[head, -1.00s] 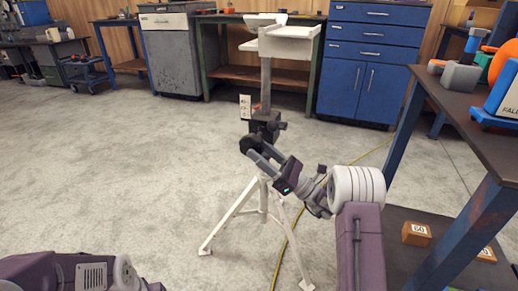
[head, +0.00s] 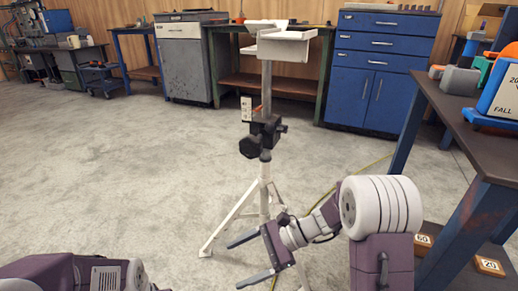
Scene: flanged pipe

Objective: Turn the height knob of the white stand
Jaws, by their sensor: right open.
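The white stand (head: 264,190) stands upright on its tripod legs in the middle of the head view. A dark clamp block (head: 266,128) sits on its post, with a black height knob (head: 250,147) at its lower left, facing me. A smaller dark knob (head: 282,128) sticks out on the right. My right gripper (head: 233,267) is open and empty, below the height knob and apart from it, in front of the tripod legs. My left arm shows at the bottom left, but its gripper is out of view.
A dark-topped workbench (head: 455,120) with blue legs stands close on the right, and numbered wooden blocks (head: 489,266) lie low beside it. Blue drawers (head: 382,68) stand behind. The floor to the left is clear.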

